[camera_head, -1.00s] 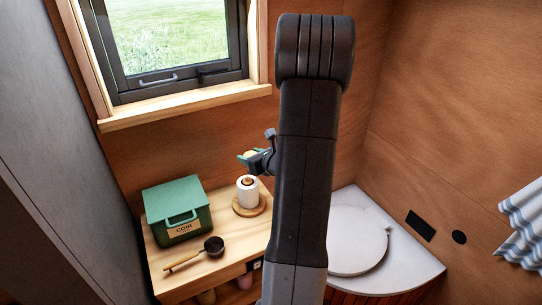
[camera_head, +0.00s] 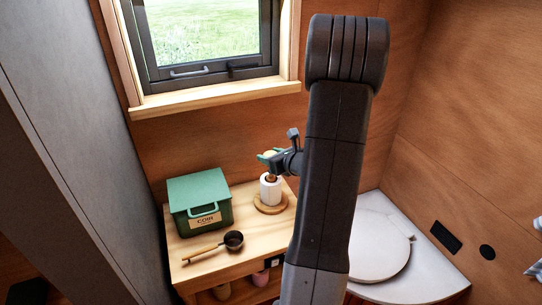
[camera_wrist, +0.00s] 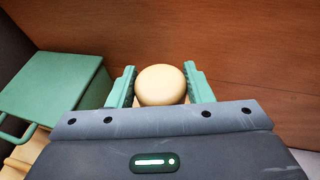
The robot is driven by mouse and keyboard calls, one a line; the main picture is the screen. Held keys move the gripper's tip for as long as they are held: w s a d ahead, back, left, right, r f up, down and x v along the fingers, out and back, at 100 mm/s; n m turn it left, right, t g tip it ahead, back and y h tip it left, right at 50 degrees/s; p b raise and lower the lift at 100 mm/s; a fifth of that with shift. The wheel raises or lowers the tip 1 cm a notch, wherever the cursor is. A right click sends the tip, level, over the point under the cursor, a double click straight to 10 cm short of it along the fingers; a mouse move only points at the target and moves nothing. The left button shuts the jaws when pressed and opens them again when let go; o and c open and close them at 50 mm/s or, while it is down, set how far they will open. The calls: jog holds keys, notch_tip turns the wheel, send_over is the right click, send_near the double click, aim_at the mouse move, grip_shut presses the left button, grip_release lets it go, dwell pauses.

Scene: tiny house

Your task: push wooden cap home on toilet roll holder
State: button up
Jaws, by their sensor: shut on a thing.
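The toilet roll holder stands on the wooden shelf. A white roll (camera_head: 270,190) sits on its round wooden base (camera_head: 270,208), with the brown top of the post (camera_head: 271,177) showing above the roll. My gripper (camera_head: 268,155) is just above the roll in the head view. In the wrist view my gripper (camera_wrist: 160,87) has its two green fingers shut on the round, pale wooden cap (camera_wrist: 160,85). The cap appears apart from the post, with a small gap below it. The wrist view hides the roll and post behind the cap and gripper body.
A green lidded box (camera_head: 200,205) stands left of the roll and also shows in the wrist view (camera_wrist: 55,85). A dark scoop (camera_head: 234,240) lies on the shelf (camera_head: 200,270) in front. The wooden wall (camera_head: 220,140) is close behind. A white round lid (camera_head: 375,245) is at right.

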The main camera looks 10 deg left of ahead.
jog(key=shift+f+b, duration=1.5)
jog(key=shift+f, duration=0.4)
jog(key=shift+f+b, duration=0.15)
jog(key=shift+b, duration=0.4)
dwell(0.5)
jog(key=shift+f+b, duration=0.3)
jog(key=shift+f, duration=0.05)
jog(key=shift+f+b, duration=0.8)
jog(key=shift+f, duration=0.05)
jog(key=o, duration=1)
jog(key=shift+o, duration=0.2)
jog(key=v, duration=1.4)
jog(key=shift+b, duration=0.35)
jog(key=shift+w, duration=0.15)
